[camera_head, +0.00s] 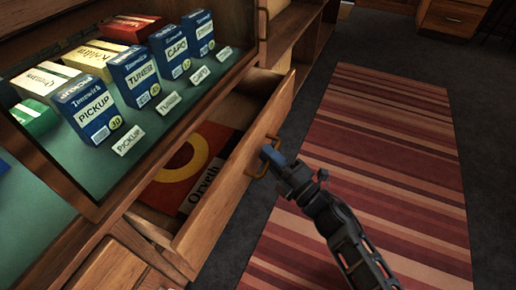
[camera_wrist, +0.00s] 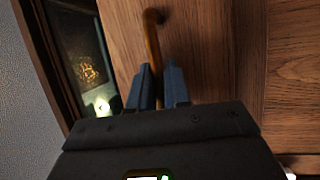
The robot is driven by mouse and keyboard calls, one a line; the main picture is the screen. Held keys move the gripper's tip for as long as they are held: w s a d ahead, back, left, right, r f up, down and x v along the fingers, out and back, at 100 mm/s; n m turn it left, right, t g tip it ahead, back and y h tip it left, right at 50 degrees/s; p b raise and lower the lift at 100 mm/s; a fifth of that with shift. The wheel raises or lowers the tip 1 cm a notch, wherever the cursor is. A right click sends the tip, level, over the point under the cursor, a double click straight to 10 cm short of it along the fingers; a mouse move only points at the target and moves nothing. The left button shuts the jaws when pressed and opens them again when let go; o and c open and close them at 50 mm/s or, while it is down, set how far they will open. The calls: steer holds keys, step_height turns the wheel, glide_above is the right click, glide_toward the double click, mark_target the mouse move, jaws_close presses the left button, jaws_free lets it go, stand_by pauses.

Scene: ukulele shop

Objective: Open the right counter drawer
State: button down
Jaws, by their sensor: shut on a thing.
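The counter drawer (camera_head: 240,187) stands pulled out from under the glass-topped display, so its inside shows. Its front carries a curved brass-coloured handle (camera_head: 258,170). My gripper (camera_head: 268,155) is at the handle, with its blue fingers shut on it. In the wrist view, my gripper (camera_wrist: 161,88) has one finger on each side of the handle (camera_wrist: 152,45), in front of the wooden drawer face (camera_wrist: 205,50). A red and yellow box or booklet marked "Orveth" (camera_head: 195,168) lies inside the drawer.
Boxes such as the blue tuner box (camera_head: 135,77) stand on the display's green surface above the drawer. A striped rug (camera_head: 375,150) covers the floor to the right, clear apart from my arm. More wooden furniture (camera_head: 455,15) stands at the back right.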

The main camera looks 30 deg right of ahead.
steer(key=s+d+p, duration=0.2)
steer(key=s+d, duration=0.9)
steer(key=s, duration=0.4)
steer(key=shift+s+d, duration=0.2)
steer(key=shift+s, duration=0.2)
steer(key=c, duration=1.2)
jaws_free()
steer(key=shift+o, duration=0.2)
steer(key=p+v, duration=0.1)
steer(key=v, duration=0.6)
steer(key=shift+s, duration=0.35)
steer(key=shift+d+f, duration=0.1)
